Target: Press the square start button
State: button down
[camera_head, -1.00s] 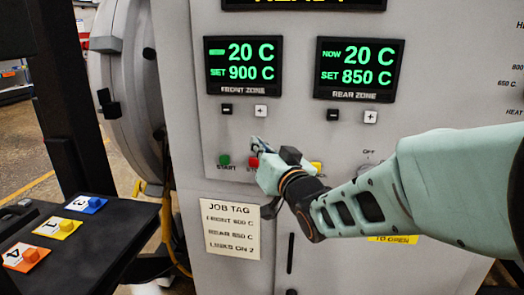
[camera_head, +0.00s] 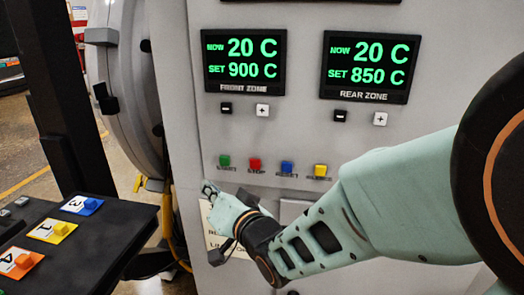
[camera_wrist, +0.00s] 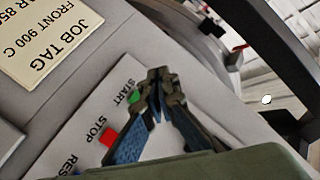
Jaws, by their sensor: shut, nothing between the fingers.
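The green start button (camera_head: 225,160) is at the left end of a row of square buttons on the grey furnace panel, with a START label under it. It also shows in the wrist view (camera_wrist: 134,97), partly covered by my gripper's finger. My gripper (camera_head: 208,188) is shut and empty, just below and left of the green button in the head view. In the wrist view its fingertips (camera_wrist: 160,74) are together beside the START label. I cannot tell whether they touch the panel.
The red stop button (camera_head: 254,165), blue button (camera_head: 287,168) and yellow button (camera_head: 320,171) sit to the right. Two displays (camera_head: 243,60) read 900 and 850 set. The job tag (camera_wrist: 55,35) is below. A black table (camera_head: 110,235) with numbered blocks stands left.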

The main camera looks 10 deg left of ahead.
aim_at(225, 161)
jog(key=shift+w+d+p, duration=0.2)
jog(key=shift+w+p, duration=0.15)
jog(key=shift+w, duration=1.75)
jog(key=shift+w+d+p, duration=0.15)
jog(key=shift+w+p, duration=0.15)
jog(key=shift+w, duration=1.75)
jog(key=shift+w, duration=0.1)
jog(key=shift+w, duration=0.35)
jog(key=shift+w+d, duration=0.1)
jog(key=shift+w, duration=0.35)
jog(key=shift+s+b, duration=0.1)
jog(key=shift+b, duration=0.2)
jog(key=shift+s, duration=0.8)
jog(key=shift+b, duration=0.3)
